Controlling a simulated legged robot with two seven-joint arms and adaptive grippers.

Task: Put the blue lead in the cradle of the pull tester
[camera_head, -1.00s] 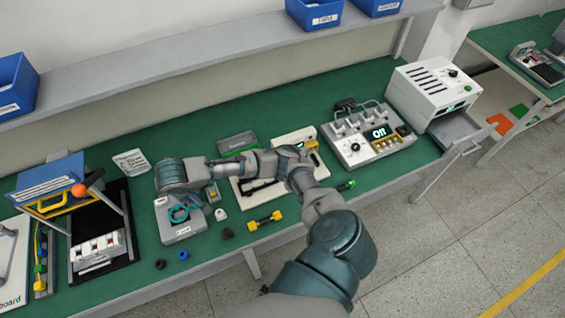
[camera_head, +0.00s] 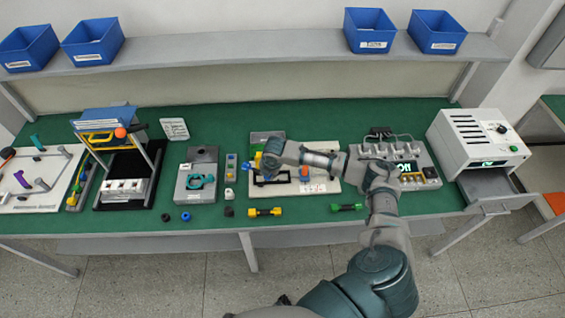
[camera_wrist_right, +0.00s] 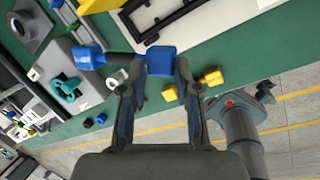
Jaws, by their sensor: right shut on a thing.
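My right gripper (camera_wrist_right: 158,68) is shut on one blue end of the blue lead (camera_wrist_right: 90,57). The lead has two blue block ends and a dark middle, and points left from the fingers in the wrist view. In the head view the right gripper (camera_head: 268,163) is over the left part of a white plate (camera_head: 325,157), and my arm hides part of it. The plate bears a black frame, which looks like the pull tester's cradle (camera_wrist_right: 180,18); it lies beyond the fingertips in the wrist view. I cannot tell whether the lead touches it. My left gripper is out of view.
A yellow lead (camera_head: 265,211) and a green lead (camera_head: 347,207) lie at the bench's front. A grey fixture with a teal part (camera_head: 197,183) stands left of the plate. A device with a lit display (camera_head: 405,168) and a white oven-like box (camera_head: 480,142) stand right.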

